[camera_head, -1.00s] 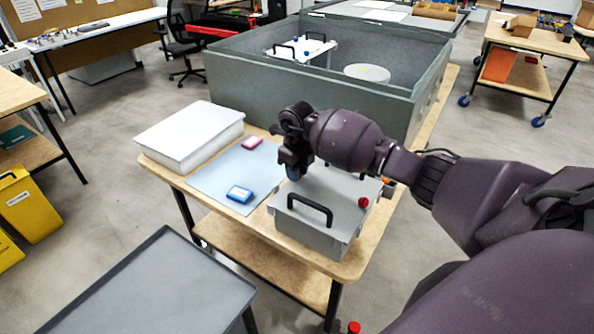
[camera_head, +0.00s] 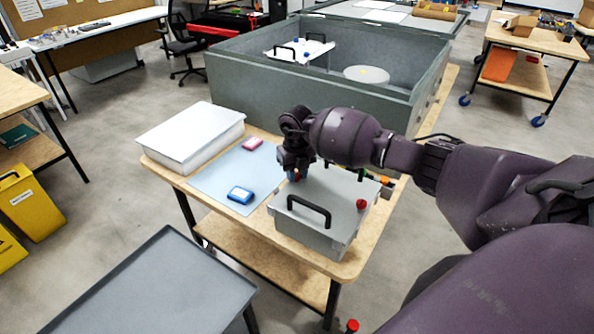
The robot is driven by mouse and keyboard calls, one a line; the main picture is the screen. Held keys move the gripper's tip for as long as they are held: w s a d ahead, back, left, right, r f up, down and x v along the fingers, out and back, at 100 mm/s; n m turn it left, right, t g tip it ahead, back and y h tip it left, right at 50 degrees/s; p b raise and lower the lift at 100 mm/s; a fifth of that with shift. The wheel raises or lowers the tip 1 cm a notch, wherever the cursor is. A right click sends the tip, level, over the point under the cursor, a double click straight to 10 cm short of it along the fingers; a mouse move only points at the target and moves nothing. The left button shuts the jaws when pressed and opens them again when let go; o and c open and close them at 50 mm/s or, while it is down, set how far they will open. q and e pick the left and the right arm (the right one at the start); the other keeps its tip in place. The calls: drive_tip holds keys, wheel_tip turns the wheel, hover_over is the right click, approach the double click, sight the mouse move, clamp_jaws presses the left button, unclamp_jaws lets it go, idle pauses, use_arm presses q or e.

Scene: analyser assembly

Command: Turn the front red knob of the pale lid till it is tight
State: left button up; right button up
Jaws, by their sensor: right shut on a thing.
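The pale grey lid (camera_head: 327,222) sits on a box at the front right of the wooden table. It has a black handle (camera_head: 309,211) along its near side. One red knob (camera_head: 361,204) stands free at the lid's right side. My right gripper (camera_head: 294,176) points down at the lid's left side and is shut on another red knob (camera_head: 298,177), which shows only in part between the fingers. The far part of the lid is partly hidden by my right arm. My left gripper is out of view.
A blue mat (camera_head: 219,188) left of the lid holds a blue item (camera_head: 240,195) and a pink item (camera_head: 252,144). A white box (camera_head: 191,138) stands further left. A large grey open tank (camera_head: 306,112) stands behind. A grey tray (camera_head: 160,290) is at the lower left.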

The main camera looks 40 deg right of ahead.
sight(297, 175)
drive_tip(key=shift+r+m, duration=0.1)
drive_tip(key=shift+m, duration=0.5)
drive_tip(key=o, duration=0.9)
drive_tip(key=shift+o, duration=0.2)
wheel_tip(297, 175, up, 11)
idle(0.5)
